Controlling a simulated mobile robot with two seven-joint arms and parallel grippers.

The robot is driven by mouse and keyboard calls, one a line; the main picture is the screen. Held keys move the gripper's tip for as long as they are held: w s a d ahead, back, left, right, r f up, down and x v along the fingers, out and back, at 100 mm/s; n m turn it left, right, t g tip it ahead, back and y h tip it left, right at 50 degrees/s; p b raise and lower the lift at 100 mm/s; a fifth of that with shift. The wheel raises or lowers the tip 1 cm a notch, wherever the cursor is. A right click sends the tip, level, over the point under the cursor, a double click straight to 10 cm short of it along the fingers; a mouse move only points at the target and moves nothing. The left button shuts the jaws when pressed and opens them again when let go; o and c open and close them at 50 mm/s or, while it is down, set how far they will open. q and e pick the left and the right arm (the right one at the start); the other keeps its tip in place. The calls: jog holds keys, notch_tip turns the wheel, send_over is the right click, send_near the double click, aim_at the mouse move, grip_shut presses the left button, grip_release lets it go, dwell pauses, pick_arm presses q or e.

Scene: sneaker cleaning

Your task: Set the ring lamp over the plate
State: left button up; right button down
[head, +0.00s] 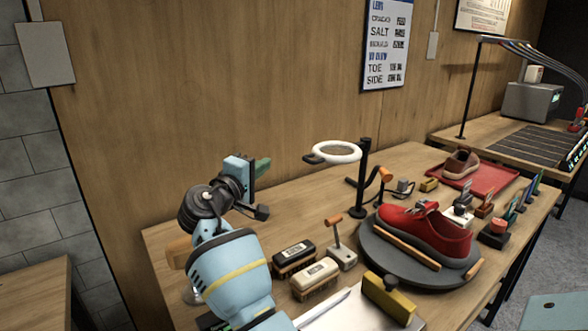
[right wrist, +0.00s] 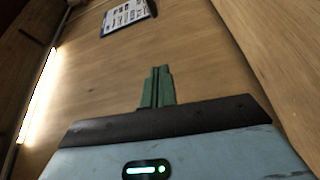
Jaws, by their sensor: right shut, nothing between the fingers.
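The ring lamp (head: 352,148) has a white ring on a dark upright post (head: 363,180). Its ring hangs to the left of the post, over the table's back part and off to the side of the plate. The round dark plate (head: 380,262) stands on the table at the right and bears a red sneaker (head: 425,232). My right gripper (head: 263,167) is shut and empty, raised at the left, apart from the lamp. Its green fingers show together in the right wrist view (right wrist: 158,86), facing bare wood wall. My left gripper is not in view.
Two brushes (head: 294,258) and a small block with an orange-topped lever (head: 341,255) stand left of the plate. A yellow-sided block (head: 389,300) is in front. A red tray (head: 490,179) with a brown shoe (head: 461,164) lies behind. Small items line the right edge.

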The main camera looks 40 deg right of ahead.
jog(key=shift+a+f, duration=0.1)
jog(key=shift+f, duration=0.05)
jog(key=p+x, duration=0.1)
jog(key=x, duration=0.9)
jog(key=s, duration=0.1)
jog(key=s+p, duration=0.2)
jog(key=s, duration=0.1)
jog(key=shift+f, duration=0.3)
dwell(0.5)
